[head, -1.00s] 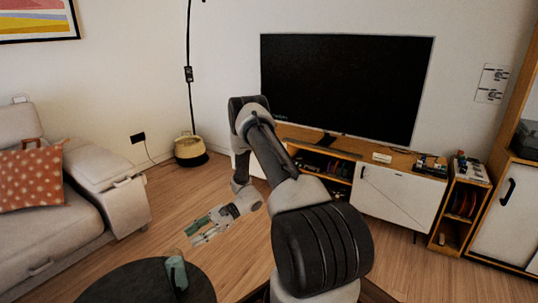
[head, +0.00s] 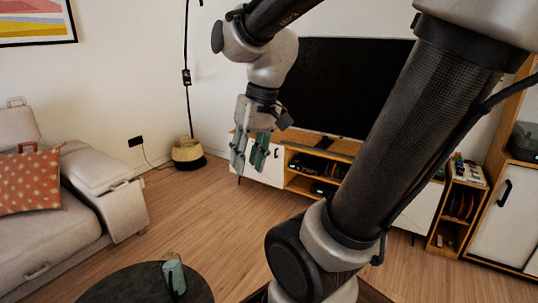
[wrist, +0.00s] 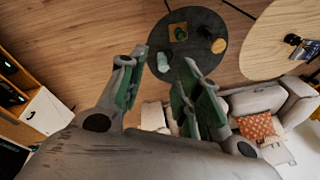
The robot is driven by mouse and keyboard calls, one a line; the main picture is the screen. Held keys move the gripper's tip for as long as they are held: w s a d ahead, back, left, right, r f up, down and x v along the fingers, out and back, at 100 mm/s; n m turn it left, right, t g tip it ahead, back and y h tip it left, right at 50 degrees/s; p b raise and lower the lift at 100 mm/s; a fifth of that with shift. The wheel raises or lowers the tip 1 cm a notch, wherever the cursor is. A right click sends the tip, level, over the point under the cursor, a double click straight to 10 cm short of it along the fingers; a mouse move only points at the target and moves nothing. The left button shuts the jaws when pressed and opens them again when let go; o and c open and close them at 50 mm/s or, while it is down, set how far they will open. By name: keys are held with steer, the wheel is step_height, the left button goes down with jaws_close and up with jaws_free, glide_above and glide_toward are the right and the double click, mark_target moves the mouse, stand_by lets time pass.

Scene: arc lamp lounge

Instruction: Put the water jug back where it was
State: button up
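A pale teal see-through vessel (head: 174,277), which looks like the water jug, stands on the dark round table (head: 115,287) at the bottom left of the head view. It also shows on that table in the wrist view (wrist: 163,62), between my fingers in the picture but well beyond them. My gripper (head: 250,158) is up in the air, pointing down, in front of the TV cabinet and away from the table. Its green-padded fingers are apart with nothing between them, as the wrist view (wrist: 162,70) shows. The table's near part is cut off in the head view.
The wrist view shows a small brown square item (wrist: 178,32) and a round yellowish item (wrist: 219,46) on the dark table. A light wooden table (wrist: 270,50) stands close by. A grey sofa (head: 60,225) is at the left; the floor between is clear.

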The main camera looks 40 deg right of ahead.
steer(key=s+d, duration=0.1)
steer(key=s+r+n+t+h, duration=0.1)
steer(key=s, duration=0.1)
steer(key=s+d+t, duration=0.1)
steer(key=shift+s+d+r+n+h, duration=0.15)
steer(key=shift+d+r+n+h, duration=0.15)
steer(key=shift+h, duration=0.1)
